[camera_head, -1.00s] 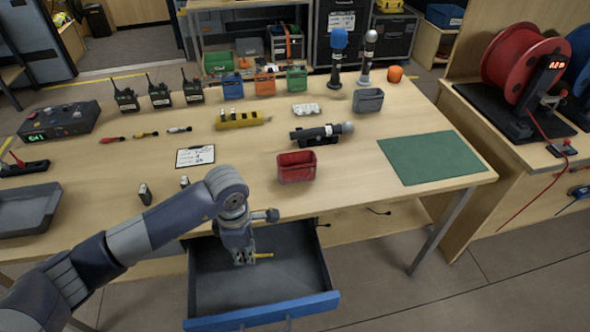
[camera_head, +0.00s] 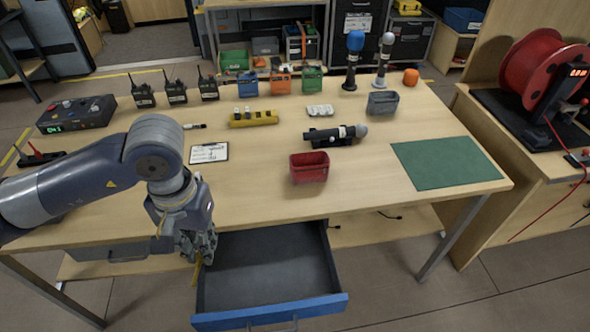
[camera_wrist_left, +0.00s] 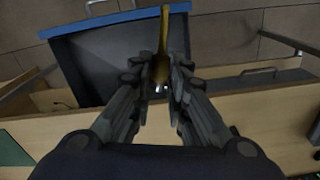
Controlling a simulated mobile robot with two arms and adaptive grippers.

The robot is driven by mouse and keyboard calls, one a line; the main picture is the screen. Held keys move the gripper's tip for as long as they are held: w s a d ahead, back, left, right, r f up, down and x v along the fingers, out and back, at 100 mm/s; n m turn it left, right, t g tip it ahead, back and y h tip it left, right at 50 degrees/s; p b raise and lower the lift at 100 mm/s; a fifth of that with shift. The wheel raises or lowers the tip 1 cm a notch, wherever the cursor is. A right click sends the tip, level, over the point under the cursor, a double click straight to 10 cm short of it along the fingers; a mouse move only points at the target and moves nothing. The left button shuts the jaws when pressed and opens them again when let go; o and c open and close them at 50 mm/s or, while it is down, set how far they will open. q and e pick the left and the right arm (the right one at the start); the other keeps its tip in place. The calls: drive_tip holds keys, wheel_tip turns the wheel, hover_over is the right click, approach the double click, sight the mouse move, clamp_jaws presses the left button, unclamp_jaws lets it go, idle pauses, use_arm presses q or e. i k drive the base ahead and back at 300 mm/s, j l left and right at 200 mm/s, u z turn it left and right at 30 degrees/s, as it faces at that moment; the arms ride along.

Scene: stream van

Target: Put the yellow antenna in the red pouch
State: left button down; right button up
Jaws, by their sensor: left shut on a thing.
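My left gripper (camera_head: 197,248) is shut on the yellow antenna (camera_wrist_left: 163,35), a thin yellow rod. In the left wrist view it sticks out between the two fingers (camera_wrist_left: 160,80). In the head view only a short bit of it (camera_head: 197,272) shows below the fingers, at the left side of the open drawer, in front of the table's edge. The red pouch (camera_head: 309,175) stands open-topped on the table near the front edge, to the right of and beyond the gripper. My right gripper is not in view.
The open drawer (camera_head: 270,312) with a blue front looks empty. A black cylindrical device (camera_head: 333,136) lies behind the pouch, a green mat (camera_head: 449,160) to its right. A clipboard (camera_head: 209,153) lies near my left arm. Table between clipboard and pouch is clear.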

sight(306, 176)
drive_tip(key=i+l+u, duration=0.15)
drive_tip(key=l+u, duration=0.15)
drive_tip(key=i+l+u, duration=0.15)
drive_tip(key=l+u, duration=0.2)
drive_tip(key=i+l+u, duration=0.1)
drive_tip(key=l+u, duration=0.2)
